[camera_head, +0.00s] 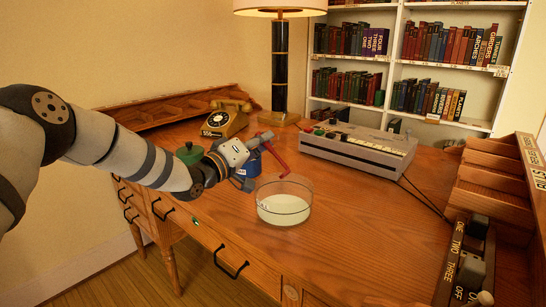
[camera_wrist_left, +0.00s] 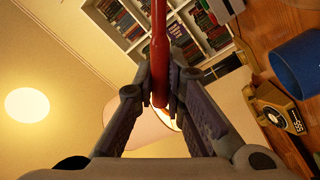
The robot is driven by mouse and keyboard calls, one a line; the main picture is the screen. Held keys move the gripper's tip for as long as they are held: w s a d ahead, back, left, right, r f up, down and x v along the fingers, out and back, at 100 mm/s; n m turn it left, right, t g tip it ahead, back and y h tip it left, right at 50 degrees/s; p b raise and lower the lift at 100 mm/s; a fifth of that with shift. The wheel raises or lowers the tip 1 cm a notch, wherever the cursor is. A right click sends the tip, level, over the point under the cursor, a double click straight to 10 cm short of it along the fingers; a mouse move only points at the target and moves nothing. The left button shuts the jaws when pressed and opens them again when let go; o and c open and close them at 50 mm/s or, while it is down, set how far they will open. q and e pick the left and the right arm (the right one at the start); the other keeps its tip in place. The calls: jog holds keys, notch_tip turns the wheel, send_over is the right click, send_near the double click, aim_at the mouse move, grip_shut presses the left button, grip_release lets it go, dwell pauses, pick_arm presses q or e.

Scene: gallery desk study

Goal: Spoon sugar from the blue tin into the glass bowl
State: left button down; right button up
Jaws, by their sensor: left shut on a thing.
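My left gripper (camera_head: 258,147) is shut on a red spoon (camera_head: 275,157), whose red handle also shows between the fingers in the left wrist view (camera_wrist_left: 159,45). In the head view the spoon slants down to the right, its lower end near the far rim of the glass bowl; I cannot tell whether it carries sugar. The glass bowl (camera_head: 284,203) stands on the desk with whitish contents low inside. The blue tin (camera_head: 253,168) is partly hidden behind my gripper; it also shows in the left wrist view (camera_wrist_left: 301,64), where its contents are hidden. My right gripper is out of view.
On the wooden desk (camera_head: 350,235) are a yellow telephone (camera_head: 226,119), a green-topped object (camera_head: 189,152), a lamp (camera_head: 279,70) and a grey machine (camera_head: 358,146) with a cable. A switch box (camera_head: 468,262) is at right. The desk right of the bowl is clear.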

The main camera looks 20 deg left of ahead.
pick_arm(q)
jog(key=shift+s+d+r+m+p, duration=0.15)
jog(key=shift+d+r+m+p, duration=0.2)
jog(key=shift+r+m, duration=0.25)
jog(key=shift+s+d+r+m+p, duration=0.1)
jog(key=shift+d+r+m+p, duration=0.1)
jog(key=shift+d+r+m, duration=0.3)
jog(key=d+m, duration=0.1)
jog(key=d+m+p, duration=0.1)
jog(key=m, duration=0.1)
jog(key=s+d+r+m+g+p, duration=0.1)
jog(key=m, duration=0.1)
jog(key=shift+d, duration=0.15)
jog(key=d+m, duration=0.1)
jog(key=d+m+p, duration=0.1)
jog(key=shift+s+r+m+h, duration=0.2)
jog(key=shift+m+h, duration=0.1)
jog(key=shift+m, duration=0.1)
jog(key=shift+d+f+m, duration=0.15)
jog(key=shift+d+m, duration=0.05)
jog(key=shift+m, duration=0.1)
jog(key=d+r+m, duration=0.1)
jog(key=d+r+m+p, duration=0.1)
jog(key=shift+s+d+m+g, duration=0.1)
jog(key=shift+s+m+g, duration=0.2)
jog(key=shift+s, duration=0.05)
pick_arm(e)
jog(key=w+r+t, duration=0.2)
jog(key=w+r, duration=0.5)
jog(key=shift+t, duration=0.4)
